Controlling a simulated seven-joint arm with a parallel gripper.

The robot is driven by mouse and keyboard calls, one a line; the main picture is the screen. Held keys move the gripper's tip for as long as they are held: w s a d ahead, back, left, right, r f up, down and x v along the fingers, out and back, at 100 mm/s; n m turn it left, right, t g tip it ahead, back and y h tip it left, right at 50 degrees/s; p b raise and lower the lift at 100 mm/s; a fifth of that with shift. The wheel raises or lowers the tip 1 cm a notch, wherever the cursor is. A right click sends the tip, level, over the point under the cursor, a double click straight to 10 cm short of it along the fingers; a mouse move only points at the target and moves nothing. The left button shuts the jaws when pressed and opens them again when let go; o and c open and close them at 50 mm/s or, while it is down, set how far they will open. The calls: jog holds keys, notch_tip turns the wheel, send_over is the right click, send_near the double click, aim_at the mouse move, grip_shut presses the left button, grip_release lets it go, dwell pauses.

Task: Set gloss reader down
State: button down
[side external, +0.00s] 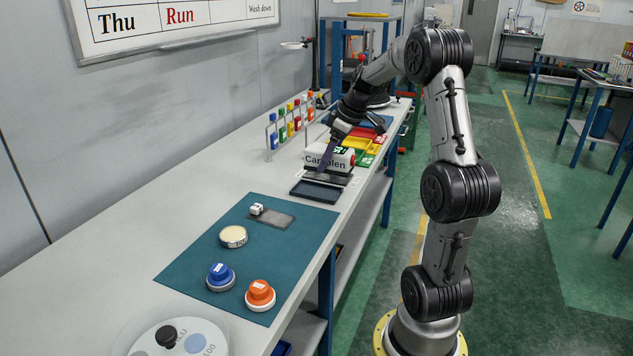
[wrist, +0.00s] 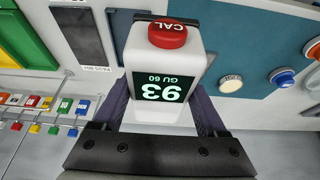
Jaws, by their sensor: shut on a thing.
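The gloss reader (side external: 338,158) is a white box with dark lettering on its side, in the middle of the side view. In the wrist view the gloss reader (wrist: 163,55) shows a red CAL button and a dark display reading 93 GU 60. My gripper (side external: 325,160) is shut on it; in the wrist view the purple fingers of my gripper (wrist: 163,105) lie on both sides of the body. Its underside is close to the bench around a dark flat piece; I cannot tell whether it touches.
A dark shallow tray (side external: 314,192) lies just in front. A teal mat (side external: 180,262) holds a grey plate with a small white block, a cream disc (side external: 233,237), a blue knob (side external: 220,277) and an orange knob (side external: 260,295). A rack of coloured tubes (side external: 290,125) stands behind left; coloured bins (side external: 362,144) lie beyond.

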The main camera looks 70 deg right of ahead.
jog(key=w+d+f, duration=0.1)
jog(key=w+d, duration=0.2)
jog(key=shift+f, duration=0.4)
jog(key=w+d+f, duration=0.1)
jog(key=f, duration=0.2)
jog(key=w+d+f, duration=0.1)
jog(key=shift+w+d+f, duration=0.35)
jog(key=f, duration=0.3)
jog(key=shift+w+d+f, duration=0.25)
jog(key=shift+d, duration=0.05)
jog(key=shift+f, duration=0.25)
jog(key=shift+f, duration=0.65)
